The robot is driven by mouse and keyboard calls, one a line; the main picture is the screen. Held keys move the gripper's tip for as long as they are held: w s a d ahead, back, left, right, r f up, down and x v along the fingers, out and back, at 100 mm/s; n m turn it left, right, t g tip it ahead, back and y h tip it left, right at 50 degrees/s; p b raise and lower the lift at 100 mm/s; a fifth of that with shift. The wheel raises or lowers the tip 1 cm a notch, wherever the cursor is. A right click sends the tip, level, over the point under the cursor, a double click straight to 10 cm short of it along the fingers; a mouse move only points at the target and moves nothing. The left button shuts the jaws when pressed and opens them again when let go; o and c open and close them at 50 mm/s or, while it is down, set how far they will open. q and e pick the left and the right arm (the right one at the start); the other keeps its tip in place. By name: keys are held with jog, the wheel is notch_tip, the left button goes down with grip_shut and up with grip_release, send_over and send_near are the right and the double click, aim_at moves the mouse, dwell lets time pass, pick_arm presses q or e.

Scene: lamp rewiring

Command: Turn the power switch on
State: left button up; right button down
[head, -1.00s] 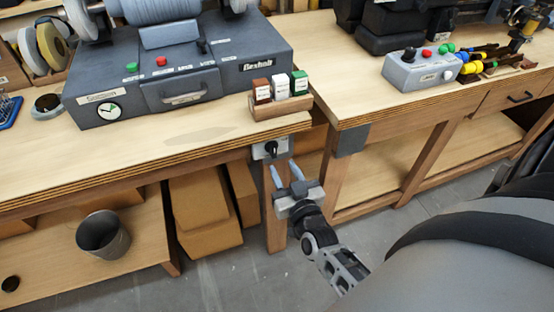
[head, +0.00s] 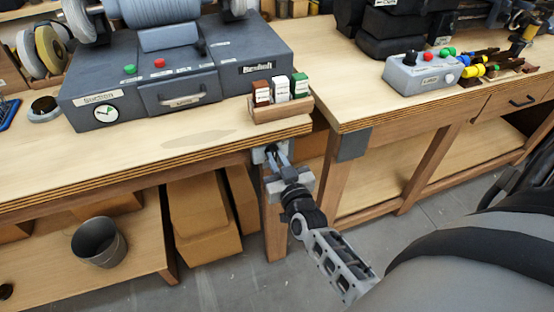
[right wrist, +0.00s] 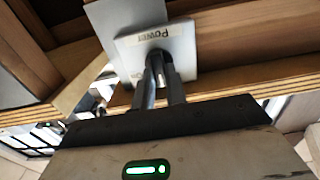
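The power switch is a dark rotary knob on a pale square plate (right wrist: 180,45) under the front edge of the left workbench, by its right leg. In the right wrist view the plate bears a "Power" label, and a partly hidden mark shows near the fingers. My right gripper (head: 278,150) is at the plate in the head view. Its two fingers (right wrist: 160,75) are close together, with their tips on both sides of the knob (right wrist: 158,57), and look shut on it. The knob is mostly hidden by the fingers, so its setting cannot be read. My left gripper is out of view.
The bench's front edge (head: 150,177) runs just above the gripper. A grey grinder unit (head: 180,85) and a small block holder (head: 282,108) stand on top. Cardboard boxes (head: 203,220) and a metal bucket (head: 98,242) are below. A second bench stands right.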

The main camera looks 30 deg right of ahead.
jog(key=m, duration=0.3)
jog(key=shift+m, duration=0.4)
jog(key=m, duration=0.4)
jog(key=shift+d+f+m, duration=0.15)
jog(key=shift+m, duration=0.15)
jog(key=m, duration=0.3)
jog(key=shift+f+m, duration=0.1)
jog(key=shift+m, duration=0.2)
jog(key=shift+m+b, duration=0.45)
jog(key=shift+m, duration=0.45)
jog(key=m, duration=0.2)
jog(key=shift+m+b, duration=0.35)
jog(key=shift+m, duration=0.45)
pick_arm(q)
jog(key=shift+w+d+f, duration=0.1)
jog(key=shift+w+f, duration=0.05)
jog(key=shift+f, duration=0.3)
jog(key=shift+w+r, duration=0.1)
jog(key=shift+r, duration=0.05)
pick_arm(e)
jog(key=shift+m, duration=0.3)
